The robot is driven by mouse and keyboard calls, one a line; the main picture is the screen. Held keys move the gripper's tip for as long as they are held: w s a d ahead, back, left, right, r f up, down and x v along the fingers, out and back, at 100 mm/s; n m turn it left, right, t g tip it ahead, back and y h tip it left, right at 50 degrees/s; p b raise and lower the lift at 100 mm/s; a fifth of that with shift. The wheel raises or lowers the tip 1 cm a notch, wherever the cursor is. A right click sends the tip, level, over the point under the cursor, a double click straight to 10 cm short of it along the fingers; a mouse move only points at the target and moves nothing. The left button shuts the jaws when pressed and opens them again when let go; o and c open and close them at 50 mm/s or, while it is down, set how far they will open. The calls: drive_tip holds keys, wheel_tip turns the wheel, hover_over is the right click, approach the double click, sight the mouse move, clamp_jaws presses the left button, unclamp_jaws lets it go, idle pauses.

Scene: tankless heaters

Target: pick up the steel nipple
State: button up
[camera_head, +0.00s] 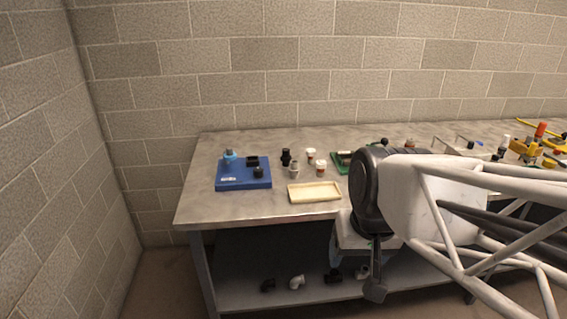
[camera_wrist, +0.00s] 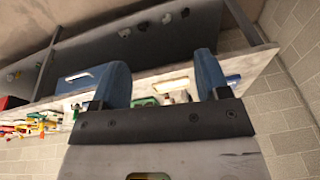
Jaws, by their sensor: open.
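A small grey metallic fitting (camera_head: 294,170), which looks like the steel nipple, stands on the metal workbench (camera_head: 240,215) in the head view, just behind the cream tray (camera_head: 315,192). In the wrist view the small fittings beyond the fingertips are too small to tell apart. My gripper (camera_wrist: 160,70) is open and empty in the wrist view, its two blue fingers wide apart, with the bench away beyond them. In the head view my arm covers the middle right of the bench, and the gripper's fingers cannot be made out clearly.
A blue board (camera_head: 243,183) with fittings lies left of the nipple. A black fitting (camera_head: 286,157) and two white-and-orange cups (camera_head: 321,167) stand close around it. A green tray (camera_head: 341,162) is to the right. Several elbows (camera_head: 297,282) lie on the lower shelf. The front left bench is clear.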

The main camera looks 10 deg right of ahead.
drive_tip(key=w+a+f+m+y, duration=0.15)
drive_tip(key=w+m, duration=0.25)
drive_tip(key=w, duration=0.7)
drive_tip(key=w+a+m+t+y, duration=0.1)
drive_tip(key=w+m+y, duration=0.25)
drive_tip(key=w, duration=0.75)
drive_tip(key=w+a+f+m+y, duration=0.15)
drive_tip(key=w+m, duration=0.35)
drive_tip(key=w, duration=0.6)
drive_tip(key=w+d+f+m+t+y, duration=0.1)
drive_tip(key=w+d+f+m, duration=0.15)
drive_tip(key=w, duration=0.45)
drive_tip(key=w+d+f+m+t+y, duration=0.1)
drive_tip(key=w+f+m+t+y, duration=0.1)
drive_tip(key=w+m, duration=0.35)
drive_tip(key=m+t, duration=0.3)
drive_tip(key=m, duration=0.2)
approach(294, 170)
drive_tip(key=w, duration=0.1)
drive_tip(key=w+r, duration=0.1)
drive_tip(key=w+a, duration=0.1)
drive_tip(key=shift+w+a+r+h, duration=0.1)
drive_tip(key=shift+w+r+h, duration=0.05)
drive_tip(key=shift+w+h, duration=0.1)
drive_tip(key=shift+x, duration=1.25)
drive_tip(key=shift+a, duration=0.1)
